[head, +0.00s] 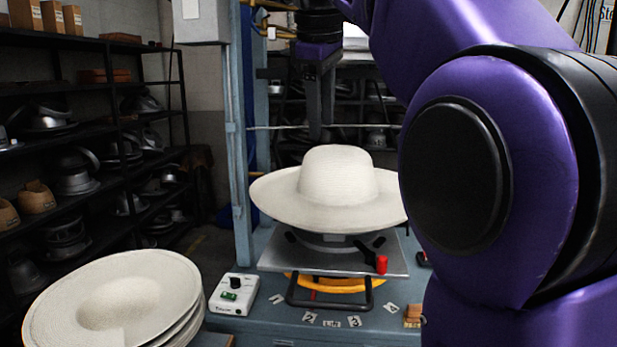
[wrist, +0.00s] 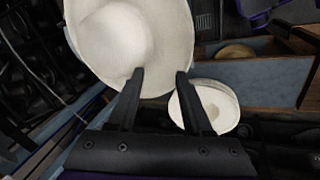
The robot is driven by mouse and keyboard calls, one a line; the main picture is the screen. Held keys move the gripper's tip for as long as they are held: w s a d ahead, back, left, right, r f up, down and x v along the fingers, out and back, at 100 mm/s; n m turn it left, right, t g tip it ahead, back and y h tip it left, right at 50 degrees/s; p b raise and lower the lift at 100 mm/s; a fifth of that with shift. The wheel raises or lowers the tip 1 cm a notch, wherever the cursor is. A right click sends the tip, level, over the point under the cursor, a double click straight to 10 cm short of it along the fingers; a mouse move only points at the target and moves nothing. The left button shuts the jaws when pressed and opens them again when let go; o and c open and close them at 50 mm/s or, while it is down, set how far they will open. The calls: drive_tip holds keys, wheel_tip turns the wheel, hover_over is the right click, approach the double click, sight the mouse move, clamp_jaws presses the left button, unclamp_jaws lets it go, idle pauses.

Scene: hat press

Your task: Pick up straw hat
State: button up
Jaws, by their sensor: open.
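A cream straw hat (head: 335,190) with a round crown and wide brim sits on the press's metal plate in the head view. It also shows in the wrist view (wrist: 120,45), at the upper left beyond the fingers. My gripper (head: 319,132) hangs above and behind the crown in the head view. Its two dark fingers (wrist: 158,73) are apart in the wrist view, with nothing held between them. The left fingertip overlaps the hat's brim in that picture; I cannot tell whether they touch.
A stack of pale hat brims (head: 115,305) stands at the lower left. A white control box (head: 234,293) sits on the blue press table (head: 262,328). A red-knobbed handle (head: 381,264) is in front of the hat. Dark shelves (head: 95,130) with metal moulds line the left wall.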

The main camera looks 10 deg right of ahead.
drive_tip(key=s+a+n+g, duration=0.2)
drive_tip(key=s, duration=0.1)
drive_tip(key=b, duration=0.4)
hover_over(318, 221)
drive_tip(key=f, duration=1.2)
drive_tip(key=shift+s+a, duration=0.2)
drive_tip(key=shift+s, duration=0.15)
drive_tip(key=b+x, duration=0.1)
drive_tip(key=x, duration=0.4)
drive_tip(key=shift+s+a+f, duration=0.1)
drive_tip(key=shift+s+f, duration=0.05)
drive_tip(key=shift+f, duration=0.05)
clamp_jaws()
